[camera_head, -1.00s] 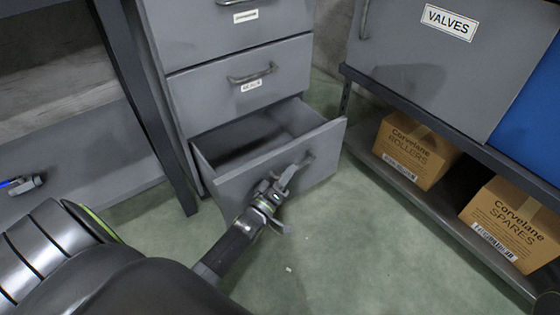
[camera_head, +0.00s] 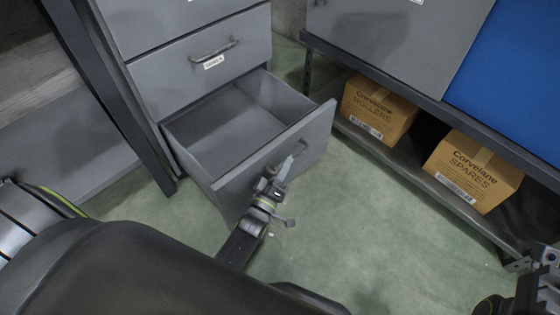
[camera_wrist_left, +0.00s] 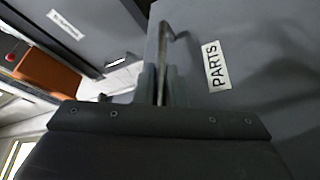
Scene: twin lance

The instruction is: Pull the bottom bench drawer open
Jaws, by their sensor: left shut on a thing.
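The bottom bench drawer (camera_head: 240,190) is a grey box pulled well out of the cabinet, and the visible part of its inside is empty. My left gripper (camera_head: 279,180) is at the drawer's front, shut on its bar handle (camera_head: 301,150). In the left wrist view the handle (camera_wrist_left: 164,48) runs between the fingers (camera_wrist_left: 163,85), beside a white PARTS label (camera_wrist_left: 215,66) on the drawer front (camera_wrist_left: 260,70). My right arm shows only partly at the lower right of the head view, and its fingers cannot be made out.
The drawer above (camera_head: 200,75) is shut. Green floor (camera_head: 370,225) in front of the drawer is clear. A dark bench leg (camera_head: 125,120) stands to the left.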

